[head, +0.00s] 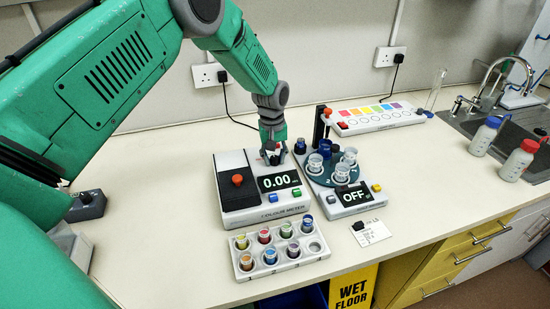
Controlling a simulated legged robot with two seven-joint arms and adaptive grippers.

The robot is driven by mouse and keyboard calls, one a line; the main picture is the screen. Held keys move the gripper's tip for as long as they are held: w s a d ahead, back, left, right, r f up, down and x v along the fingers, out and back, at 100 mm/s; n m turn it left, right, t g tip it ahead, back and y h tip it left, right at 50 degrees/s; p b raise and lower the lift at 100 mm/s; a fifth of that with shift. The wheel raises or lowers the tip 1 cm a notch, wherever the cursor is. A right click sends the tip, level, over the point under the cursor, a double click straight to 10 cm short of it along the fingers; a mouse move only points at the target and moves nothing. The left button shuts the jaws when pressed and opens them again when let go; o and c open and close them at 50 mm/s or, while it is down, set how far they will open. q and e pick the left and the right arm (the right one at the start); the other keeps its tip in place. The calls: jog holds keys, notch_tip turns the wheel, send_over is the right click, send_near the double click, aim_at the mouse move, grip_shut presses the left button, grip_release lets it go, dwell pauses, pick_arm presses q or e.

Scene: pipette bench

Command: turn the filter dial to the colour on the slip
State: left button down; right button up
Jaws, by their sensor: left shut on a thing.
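The colour meter (236,212) stands in the middle of the bench, with a display (278,181) reading 0.00. My left gripper (272,152) points down at its back right corner, behind the display. It is shut on a small dark knob there, which I take to be the filter dial (273,160). The fingers hide most of the dial, and its setting cannot be read. A white slip (374,232) lies on the bench to the right, with a small black object on its left end. Its writing is too small to read. My right gripper is not in view.
A rack of coloured vials (282,268) stands in front of the meter. A round stirrer unit (352,199) reading OFF, with several beakers, stands close on its right. A strip with coloured squares (375,125) lies behind. Wash bottles (515,162) stand by the sink.

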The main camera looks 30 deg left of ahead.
aim_at(273, 157)
pick_arm(q)
jog(key=c, duration=1.5)
grip_release()
jog(key=shift+w+r, duration=0.15)
jog(key=shift+r, duration=0.05)
jog(key=shift+o, duration=1)
jog(key=shift+f, duration=0.1)
notch_tip(273, 157, up, 12)
jog(key=shift+s+a, duration=0.25)
jog(key=shift+f, duration=0.1)
